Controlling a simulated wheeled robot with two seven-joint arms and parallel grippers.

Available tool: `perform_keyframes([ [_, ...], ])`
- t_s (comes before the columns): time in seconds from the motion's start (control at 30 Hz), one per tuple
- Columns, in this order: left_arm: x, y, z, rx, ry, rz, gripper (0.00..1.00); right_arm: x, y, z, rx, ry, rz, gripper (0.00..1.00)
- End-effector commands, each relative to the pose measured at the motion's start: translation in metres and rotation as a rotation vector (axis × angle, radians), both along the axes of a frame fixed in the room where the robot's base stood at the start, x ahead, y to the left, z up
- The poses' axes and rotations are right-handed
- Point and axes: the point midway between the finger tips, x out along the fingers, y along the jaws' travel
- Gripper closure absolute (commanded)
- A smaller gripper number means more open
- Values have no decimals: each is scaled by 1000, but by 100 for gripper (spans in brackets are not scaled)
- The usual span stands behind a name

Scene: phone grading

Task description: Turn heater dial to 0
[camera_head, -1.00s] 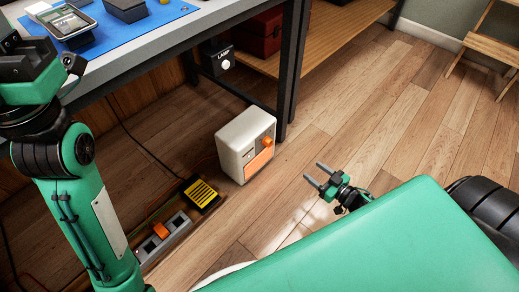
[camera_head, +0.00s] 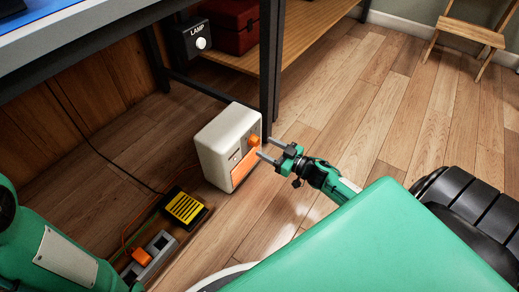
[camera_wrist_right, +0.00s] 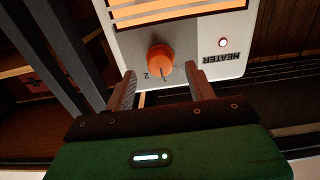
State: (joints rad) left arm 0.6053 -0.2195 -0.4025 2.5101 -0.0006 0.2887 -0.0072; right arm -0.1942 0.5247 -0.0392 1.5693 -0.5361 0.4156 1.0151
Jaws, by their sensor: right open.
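The heater (camera_head: 215,143) is a cream box on the floor with an orange grille and an orange dial (camera_head: 254,140). My right gripper (camera_head: 264,147) is open and empty, with its fingertips close to the dial. In the right wrist view the heater front appears upside down, and the dial (camera_wrist_right: 160,59) lies between the lines of the two open fingers (camera_wrist_right: 161,72). The marks 1 and 2 show beside the dial; its exact setting is unclear. A small light (camera_wrist_right: 223,43) glows near the HEATER label. My left gripper is out of view.
A yellow-and-black pedal (camera_head: 186,208) and a power strip with an orange switch (camera_head: 150,258) lie on the floor left of the heater. A table leg (camera_head: 268,70) stands behind it. A lamp box (camera_head: 194,38) hangs under the table.

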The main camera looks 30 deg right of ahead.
Motion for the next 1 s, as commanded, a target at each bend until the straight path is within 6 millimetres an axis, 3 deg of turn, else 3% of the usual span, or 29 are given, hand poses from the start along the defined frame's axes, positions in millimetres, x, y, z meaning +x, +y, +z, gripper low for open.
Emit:
perform_keyframes([
  [0.03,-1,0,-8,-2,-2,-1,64,9,3,-3,-2,-4,0,44],
  [0.27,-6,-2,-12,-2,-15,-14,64,32,13,-1,-1,-1,0,44],
  [0.67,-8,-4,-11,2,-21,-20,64,37,15,0,0,1,-1,44],
  [0.9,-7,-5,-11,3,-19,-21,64,37,15,0,0,1,-1,89],
  [1.0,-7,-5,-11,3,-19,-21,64,37,15,0,-2,0,-1,89],
])
